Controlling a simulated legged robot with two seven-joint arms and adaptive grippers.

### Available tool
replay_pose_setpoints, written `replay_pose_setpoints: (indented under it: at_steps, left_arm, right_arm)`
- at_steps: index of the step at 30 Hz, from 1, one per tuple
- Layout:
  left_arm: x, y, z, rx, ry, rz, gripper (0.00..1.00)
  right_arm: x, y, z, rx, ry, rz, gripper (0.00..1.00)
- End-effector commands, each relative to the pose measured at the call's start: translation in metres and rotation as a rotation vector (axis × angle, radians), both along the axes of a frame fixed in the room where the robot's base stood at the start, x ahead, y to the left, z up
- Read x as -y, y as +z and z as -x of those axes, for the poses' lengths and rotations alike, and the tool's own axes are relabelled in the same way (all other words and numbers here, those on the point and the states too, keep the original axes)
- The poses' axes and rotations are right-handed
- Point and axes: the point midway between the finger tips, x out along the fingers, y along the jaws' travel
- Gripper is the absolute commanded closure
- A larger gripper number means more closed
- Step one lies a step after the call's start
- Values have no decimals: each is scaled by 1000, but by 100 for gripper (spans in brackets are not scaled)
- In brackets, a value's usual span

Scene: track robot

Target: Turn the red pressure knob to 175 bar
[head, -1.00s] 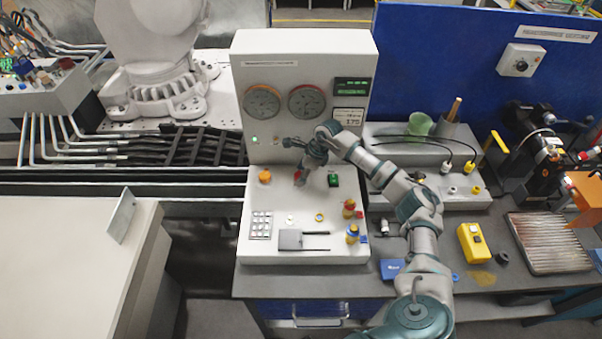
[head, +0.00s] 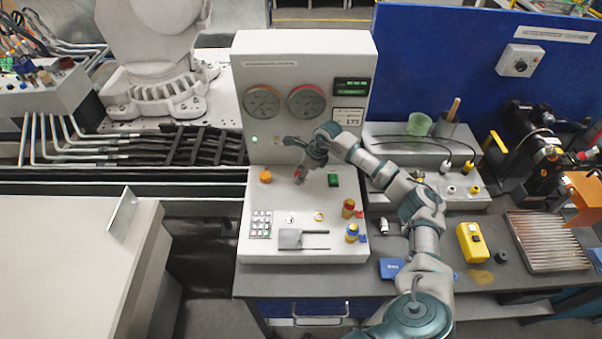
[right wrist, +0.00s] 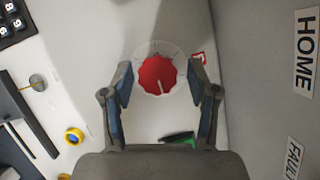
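The red pressure knob (right wrist: 158,76) sits on the white console, inside a pale dial ring, with its white pointer line toward the bottom of the right wrist view. In the head view only a bit of red (head: 297,175) shows by the fingers. My right gripper (right wrist: 161,67) is open, one finger on each side of the knob, with a visible gap on both sides. In the head view my right gripper (head: 301,176) points down at the console. A green display (head: 352,86) is too small to read; a label (head: 351,117) below shows 175. My left gripper is not in view.
Two round gauges (head: 306,101) are on the upright panel. An orange button (head: 265,176), a green switch (head: 333,180), a keypad (head: 261,224) and red-and-yellow knobs (head: 349,208) stand around on the console. A yellow box (head: 472,242) lies on the bench at right.

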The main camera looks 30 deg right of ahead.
Motion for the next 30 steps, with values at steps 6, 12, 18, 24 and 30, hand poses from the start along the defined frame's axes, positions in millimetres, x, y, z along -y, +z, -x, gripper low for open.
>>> replay_pose_setpoints:
  at_steps: [6,12,18,24,30]
  left_arm:
    - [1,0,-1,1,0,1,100]
    - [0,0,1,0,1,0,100]
    - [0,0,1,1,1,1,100]
    - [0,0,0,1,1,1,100]
    - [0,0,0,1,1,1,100]
  right_arm:
    - [-1,-1,1,-2,2,0,34]
    - [2,10,3,0,1,1,34]
    - [15,47,14,2,1,2,34]
    - [26,86,25,0,1,0,34]
    - [32,105,31,-3,1,-1,34]
